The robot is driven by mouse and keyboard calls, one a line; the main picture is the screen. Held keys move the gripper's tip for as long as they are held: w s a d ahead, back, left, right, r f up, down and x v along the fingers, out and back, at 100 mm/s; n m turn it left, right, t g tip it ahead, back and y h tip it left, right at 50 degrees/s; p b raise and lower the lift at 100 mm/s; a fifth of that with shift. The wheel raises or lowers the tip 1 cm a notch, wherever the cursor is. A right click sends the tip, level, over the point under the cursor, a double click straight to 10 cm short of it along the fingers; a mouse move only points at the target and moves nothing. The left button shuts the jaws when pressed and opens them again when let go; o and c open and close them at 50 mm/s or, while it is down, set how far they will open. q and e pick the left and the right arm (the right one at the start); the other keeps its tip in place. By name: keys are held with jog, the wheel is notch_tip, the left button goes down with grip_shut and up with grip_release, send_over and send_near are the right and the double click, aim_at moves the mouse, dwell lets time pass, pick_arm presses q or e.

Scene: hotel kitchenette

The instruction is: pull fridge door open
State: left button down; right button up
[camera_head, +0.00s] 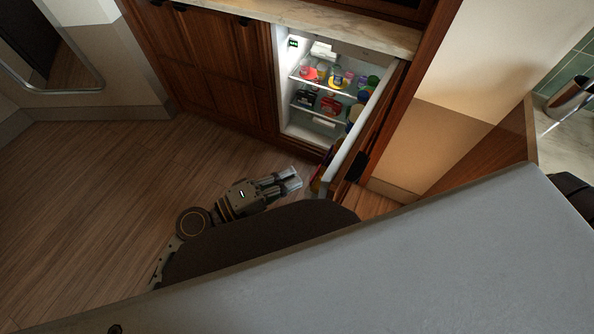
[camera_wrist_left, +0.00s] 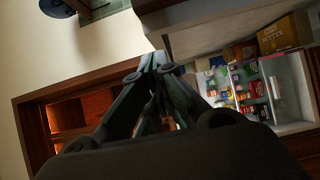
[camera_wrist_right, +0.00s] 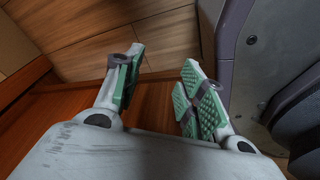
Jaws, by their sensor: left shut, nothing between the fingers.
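The fridge door (camera_head: 365,130) stands swung open, with a white inner side and a wooden outer panel. Its black handle (camera_head: 357,167) is on the outer face, near the free edge. The lit fridge (camera_head: 325,90) shows its inside, also in the left wrist view (camera_wrist_left: 290,85). My left gripper (camera_head: 294,180) is shut and empty, just left of the door's free edge on the inner side; I cannot tell whether it touches the door. In its wrist view the fingertips (camera_wrist_left: 157,62) meet. My right gripper (camera_wrist_right: 158,80) is open and empty, with green pads apart.
Bottles and packs stand on the fridge shelves (camera_head: 325,87) and in the door. Wooden cabinets (camera_head: 215,65) and a marble counter (camera_head: 340,22) adjoin the fridge. The wooden floor (camera_head: 90,190) at left is clear. A wooden unit (camera_head: 490,160) stands at right.

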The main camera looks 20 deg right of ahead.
pick_arm(q)
jog(key=shift+s+a, duration=0.4)
jog(key=shift+a, duration=0.4)
jog(key=shift+s+a, duration=0.4)
jog(key=shift+a, duration=0.4)
pick_arm(e)
jog(key=shift+w+a+r, duration=0.1)
jog(key=shift+w+a, duration=0.05)
jog(key=shift+a, duration=0.45)
jog(key=shift+w, duration=0.25)
